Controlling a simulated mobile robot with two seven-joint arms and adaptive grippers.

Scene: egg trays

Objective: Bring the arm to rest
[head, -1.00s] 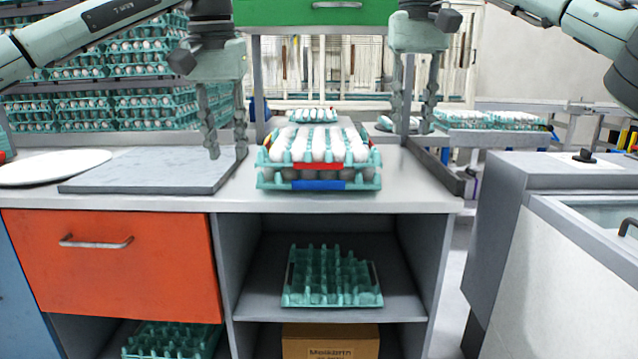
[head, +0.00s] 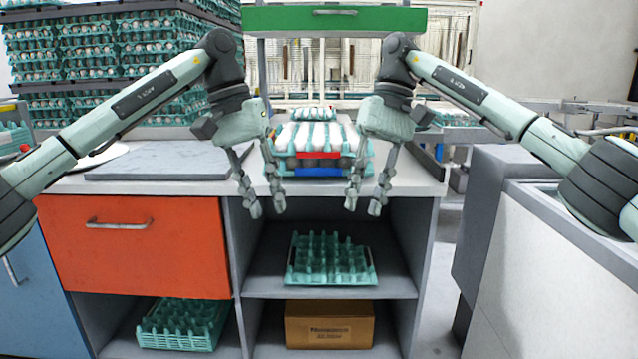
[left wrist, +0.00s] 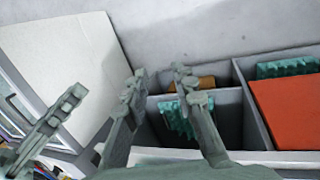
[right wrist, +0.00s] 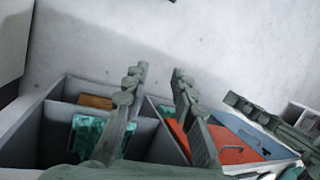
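My left gripper (head: 264,208) hangs in front of the counter, pointing down, with its fingers apart and nothing between them. My right gripper (head: 367,205) hangs to its right at about the same height, also with fingers apart and empty. In the left wrist view my left fingers (left wrist: 158,80) are spread above the floor. In the right wrist view my right fingers (right wrist: 160,75) are likewise spread and empty. Both arms are clear of the stacked egg trays (head: 318,170) on the counter, which my grippers partly cover in the head view.
The counter (head: 150,185) has a red drawer (head: 140,245) and open shelves below. An empty egg tray (head: 330,265) lies on the middle shelf, above a cardboard box (head: 328,325). Another tray (head: 180,325) sits lower left. A white cabinet (head: 540,270) stands at the right.

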